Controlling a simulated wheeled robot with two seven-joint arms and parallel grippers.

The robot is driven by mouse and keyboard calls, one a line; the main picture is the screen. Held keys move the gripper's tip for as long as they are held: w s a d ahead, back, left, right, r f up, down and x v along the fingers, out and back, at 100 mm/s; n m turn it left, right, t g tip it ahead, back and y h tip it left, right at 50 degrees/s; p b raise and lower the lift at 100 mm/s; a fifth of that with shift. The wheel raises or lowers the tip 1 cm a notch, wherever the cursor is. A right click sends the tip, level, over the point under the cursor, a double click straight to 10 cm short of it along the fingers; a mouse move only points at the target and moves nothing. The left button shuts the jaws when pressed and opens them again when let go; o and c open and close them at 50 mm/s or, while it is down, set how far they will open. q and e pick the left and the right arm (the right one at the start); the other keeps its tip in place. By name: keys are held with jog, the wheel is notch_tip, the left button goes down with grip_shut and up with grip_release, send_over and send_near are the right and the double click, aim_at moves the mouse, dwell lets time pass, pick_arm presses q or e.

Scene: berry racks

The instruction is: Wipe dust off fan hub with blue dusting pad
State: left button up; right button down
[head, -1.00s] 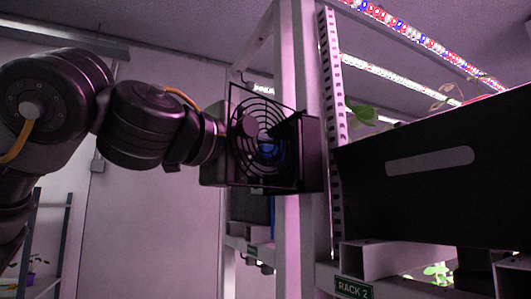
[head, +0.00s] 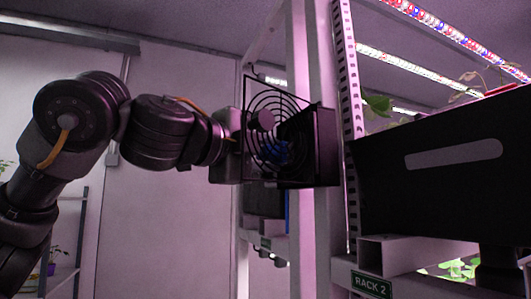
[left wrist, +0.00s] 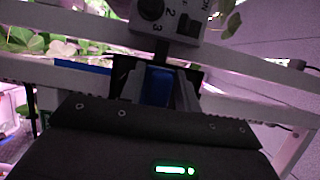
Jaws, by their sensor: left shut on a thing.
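The fan (head: 252,173) is a dark square frame with a ringed wire guard, mounted on the white rack post in the head view. The blue dusting pad (head: 276,153) shows dark blue through the guard's lower middle. My left gripper comes in from the left at the fan; its fingers are mostly hidden there by the guard and frame. In the left wrist view, my left gripper (left wrist: 158,88) is shut on the blue pad (left wrist: 157,84). My right gripper is out of view.
A large black bin (head: 450,165) with a slot stands on the rack right of the fan, above the RACK 2 label (head: 371,285). In the left wrist view, a grey control box (left wrist: 178,18) with numbers and a switch is close beyond the pad. Leafy plants are nearby.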

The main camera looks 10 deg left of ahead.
pick_arm(q)
jog(key=shift+s+a+f+b, duration=0.15)
jog(key=shift+s+a+b, duration=0.25)
jog(key=shift+a+b, duration=0.1)
jog(key=shift+s+a+b, duration=0.35)
jog(key=shift+s+a, duration=0.3)
jog(key=shift+a, duration=0.3)
jog(key=shift+s+a+b, duration=0.3)
jog(key=shift+s+a, duration=0.3)
jog(key=shift+a, duration=0.3)
jog(key=shift+s+a, duration=0.1)
jog(key=shift+a, duration=0.05)
jog(key=shift+s+a+b, duration=0.4)
jog(key=shift+s+a, duration=0.4)
jog(key=shift+a, duration=0.35)
jog(key=shift+w, duration=0.1)
